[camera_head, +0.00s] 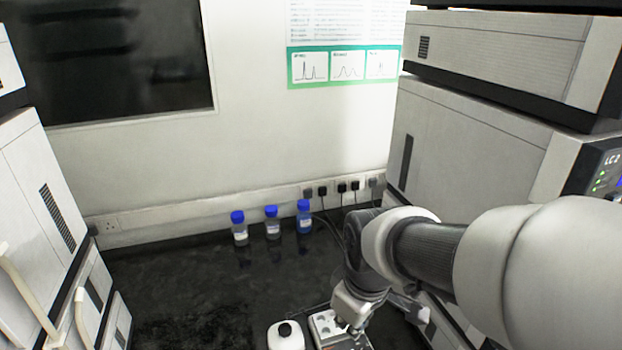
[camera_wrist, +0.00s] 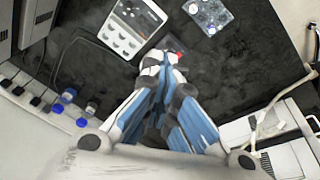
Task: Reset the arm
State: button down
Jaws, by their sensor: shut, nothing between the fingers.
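My gripper (camera_wrist: 165,62) points away from the wrist camera, its blue and white fingers together and nothing visible held between them. In the head view my gripper (camera_head: 352,312) hangs from my arm at the lower middle, over or just in front of a light grey device with round wells (camera_head: 322,322). The same kind of device (camera_wrist: 133,28) shows in the wrist view, above and left of the fingertips. A small red spot (camera_wrist: 180,54) is beside the fingertips; I cannot tell what it is. My arm hides part of the bench at the right.
Three blue-capped bottles (camera_head: 272,222) stand by the back wall. A white container with a black cap (camera_head: 286,336) stands left of the device. Tall instrument stacks flank the bench (camera_head: 190,300), at left (camera_head: 40,200) and right (camera_head: 470,140). The middle-left bench is clear.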

jog(key=s+d+r+m+t, duration=0.1)
jog(key=s+d+r+m, duration=0.2)
jog(key=s, duration=0.4)
jog(key=s+d+r+m+t, duration=0.1)
jog(key=s+d+r+m, duration=0.2)
jog(key=s+m, duration=0.3)
jog(key=shift+s+d, duration=0.55)
jog(key=shift+s, duration=0.2)
